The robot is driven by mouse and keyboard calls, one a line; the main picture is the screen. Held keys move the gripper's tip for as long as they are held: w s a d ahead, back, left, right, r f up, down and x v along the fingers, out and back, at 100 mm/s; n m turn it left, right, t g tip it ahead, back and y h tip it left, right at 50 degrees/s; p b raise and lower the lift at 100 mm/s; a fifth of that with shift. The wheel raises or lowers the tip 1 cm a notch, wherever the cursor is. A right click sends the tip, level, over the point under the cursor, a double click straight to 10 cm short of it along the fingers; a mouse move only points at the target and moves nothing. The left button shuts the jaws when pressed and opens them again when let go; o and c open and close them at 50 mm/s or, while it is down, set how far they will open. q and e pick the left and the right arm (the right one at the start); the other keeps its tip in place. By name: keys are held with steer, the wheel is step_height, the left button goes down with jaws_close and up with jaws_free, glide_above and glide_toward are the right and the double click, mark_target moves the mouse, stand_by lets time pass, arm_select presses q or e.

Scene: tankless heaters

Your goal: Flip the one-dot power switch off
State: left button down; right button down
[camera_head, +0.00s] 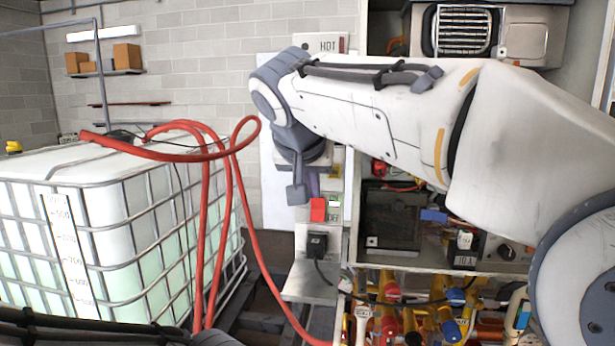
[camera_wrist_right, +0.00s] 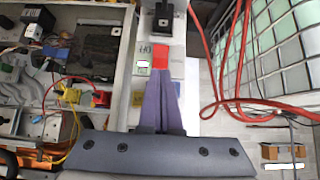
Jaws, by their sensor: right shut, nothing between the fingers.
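A red rocker switch (camera_head: 318,209) sits on a light upright panel (camera_head: 277,190) in the middle of the head view, with small green markings beside it. It also shows in the right wrist view (camera_wrist_right: 161,57), just beyond my fingertips. No dot mark can be made out on it. My right gripper (camera_head: 298,192) is shut and empty, just left of and above the red switch in the head view. In the right wrist view its purple fingers (camera_wrist_right: 160,80) are together and point at the switch's edge; I cannot tell whether they touch. My left gripper is not in view.
A black plug (camera_head: 317,244) with a cable sits below the switch. An open cabinet with a shelf (camera_head: 440,268) and several tools is at the right. A caged white tank (camera_head: 120,215) with red hoses (camera_head: 205,230) stands at the left.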

steer(key=v, duration=0.5)
steer(key=shift+s+r, duration=0.1)
steer(key=shift+r, duration=0.3)
steer(key=shift+s+f+g+b, duration=0.15)
steer(key=shift+f+g+b, duration=0.35)
steer(key=shift+f, duration=0.1)
